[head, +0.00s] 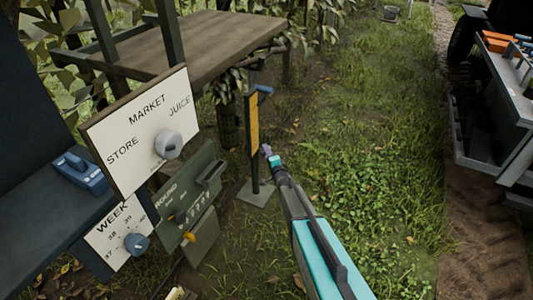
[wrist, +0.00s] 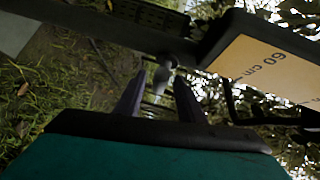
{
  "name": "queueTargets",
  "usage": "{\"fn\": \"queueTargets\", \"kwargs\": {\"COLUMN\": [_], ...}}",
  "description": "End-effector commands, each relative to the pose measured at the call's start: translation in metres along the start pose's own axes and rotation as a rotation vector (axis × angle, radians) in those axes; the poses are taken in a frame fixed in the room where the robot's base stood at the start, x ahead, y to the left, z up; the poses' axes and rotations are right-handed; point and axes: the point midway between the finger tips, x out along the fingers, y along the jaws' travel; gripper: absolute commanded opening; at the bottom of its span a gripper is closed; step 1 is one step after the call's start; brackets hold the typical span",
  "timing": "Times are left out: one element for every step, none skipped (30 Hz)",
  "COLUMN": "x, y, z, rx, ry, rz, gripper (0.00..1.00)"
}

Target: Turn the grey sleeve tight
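My gripper (wrist: 160,80) points away from me in the wrist view, its two dark fingers apart. A small grey piece (wrist: 162,74), which looks like the sleeve, shows between and just beyond the fingertips, against a dark post (wrist: 115,32). I cannot tell whether the fingers touch it. In the head view my gripper (head: 268,157) is beside the post (head: 254,165), just right of its yellow board (head: 253,124). The sleeve cannot be made out clearly there. The yellow board also shows in the wrist view (wrist: 270,70), marked 60 cm.
A blue handle (head: 265,89) tops the post, which stands on a flat base plate (head: 257,193). Left are a MARKET sign (head: 140,125) with a grey knob, a WEEK panel (head: 118,238) and a green box (head: 188,195). Grass on the right is clear up to a grey vehicle (head: 500,125).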

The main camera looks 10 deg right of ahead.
Motion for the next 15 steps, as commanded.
{"fn": "queueTargets", "kwargs": {"x": [0.006, 0.008, 0.010, 0.012, 0.013, 0.014, 0.015, 0.016, 0.016, 0.016, 0.017, 0.017, 0.017, 0.016, 0.016], "y": [0.001, 0.001, 0.001, 0.001, 0.001, 0.001, 0.001, 0.001, 0.000, 0.000, 0.000, 0.000, 0.000, 0.000, 0.000], "z": [0.000, 0.000, 0.000, 0.000, 0.000, 0.000, 0.000, 0.000, 0.001, 0.001, 0.001, 0.001, 0.001, 0.001, 0.001], "rx": [0.000, 0.000, 0.000, 0.000, 0.000, 0.000, 0.000, 0.000, 0.000, 0.000, 0.000, 0.000, 0.000, 0.000, 0.000], "ry": [0.000, 0.000, 0.000, 0.000, 0.000, 0.000, 0.000, 0.000, 0.000, 0.000, 0.000, 0.000, 0.000, 0.000, 0.000], "rz": [-0.001, -0.001, 0.000, 0.000, 0.000, 0.000, 0.001, 0.001, 0.001, 0.001, 0.001, 0.001, 0.001, 0.001, 0.001], "gripper": [0.35, 0.35, 0.35, 0.35, 0.35, 0.35, 0.35, 0.35, 0.35, 0.35, 0.35, 0.35, 0.35, 0.35, 0.35]}}
